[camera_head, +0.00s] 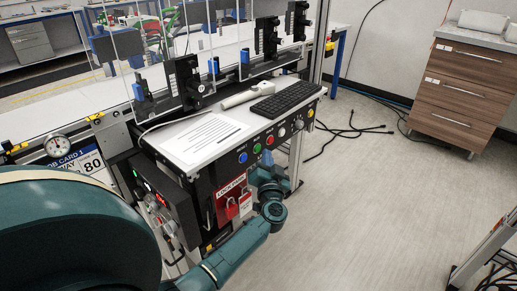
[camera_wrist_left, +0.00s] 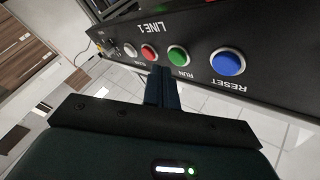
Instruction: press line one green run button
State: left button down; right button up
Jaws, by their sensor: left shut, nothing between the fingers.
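The green run button (camera_head: 257,148) is on the dark front panel of line one, between a blue button (camera_head: 243,157) and a red button (camera_head: 270,140). In the left wrist view, where the labels are upside down, the green button (camera_wrist_left: 178,56) sits above the word RUN. My left gripper (camera_head: 267,160) is at the panel front, just below the button row. Its shut, empty fingers (camera_wrist_left: 161,72) point at the panel, beside the green button on the red button's side (camera_wrist_left: 150,52). I cannot tell whether they touch the panel. My right gripper is not in view.
The blue reset button (camera_wrist_left: 228,62) and a white button (camera_wrist_left: 130,50) are in the same row. A keyboard (camera_head: 285,104) and a paper sheet (camera_head: 208,138) lie on the shelf above. Floor right of the console is open, with loose cables.

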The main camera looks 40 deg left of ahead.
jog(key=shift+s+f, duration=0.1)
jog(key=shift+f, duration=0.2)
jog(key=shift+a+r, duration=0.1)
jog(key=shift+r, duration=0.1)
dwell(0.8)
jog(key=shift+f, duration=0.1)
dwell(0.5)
pick_arm(q)
jog(key=shift+a, duration=0.15)
jog(key=shift+a+p, duration=0.35)
jog(key=shift+p, duration=0.15)
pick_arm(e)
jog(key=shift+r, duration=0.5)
